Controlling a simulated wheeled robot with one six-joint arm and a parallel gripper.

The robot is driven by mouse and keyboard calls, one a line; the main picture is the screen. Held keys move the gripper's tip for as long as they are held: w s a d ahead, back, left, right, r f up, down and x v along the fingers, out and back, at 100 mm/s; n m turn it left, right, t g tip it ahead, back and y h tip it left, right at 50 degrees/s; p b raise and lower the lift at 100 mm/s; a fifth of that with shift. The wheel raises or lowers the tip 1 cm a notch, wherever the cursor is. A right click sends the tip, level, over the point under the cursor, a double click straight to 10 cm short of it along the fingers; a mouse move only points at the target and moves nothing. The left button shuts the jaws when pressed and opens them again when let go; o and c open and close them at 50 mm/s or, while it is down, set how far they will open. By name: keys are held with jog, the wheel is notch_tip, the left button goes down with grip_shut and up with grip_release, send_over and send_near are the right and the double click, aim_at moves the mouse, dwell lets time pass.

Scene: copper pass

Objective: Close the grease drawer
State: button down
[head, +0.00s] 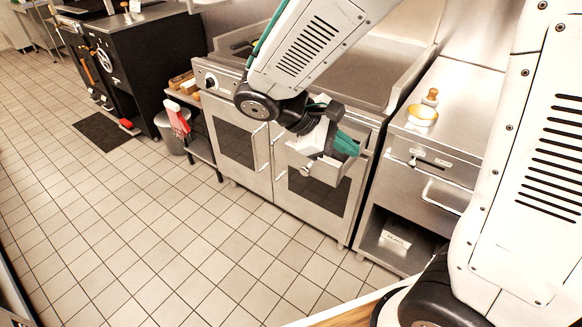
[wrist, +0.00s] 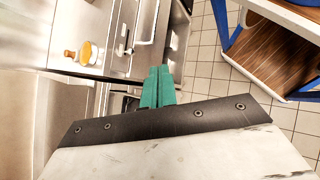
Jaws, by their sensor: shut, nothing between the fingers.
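The grease drawer (head: 327,172) is a small steel box that sticks out from the front of the griddle unit (head: 385,85) in the head view. Its front, with a round knob, stands away from the unit, so it is partly open. My gripper (head: 346,145) has teal fingers, shut and empty, over the right part of the drawer. The wrist hides some of the drawer, and I cannot tell whether the fingers touch it. In the wrist view the shut fingers (wrist: 158,85) point toward the neighbouring steel counter; the drawer is not clear there.
To the right, a steel counter (head: 455,90) holds a yellow-filled bowl (head: 422,115) and has a bar handle (head: 440,196) on its front. Oven doors stand below the drawer. A blue-framed cart (wrist: 275,50) shows in the wrist view. The tiled floor in front is clear.

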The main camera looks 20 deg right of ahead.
jog(key=w+a+f+n+t+h, duration=0.5)
jog(key=w+a+f+n, duration=0.3)
jog(key=f, duration=0.2)
jog(key=n+t, duration=0.8)
send_near(297, 161)
jog(key=x, duration=0.7)
jog(key=shift+w, duration=0.1)
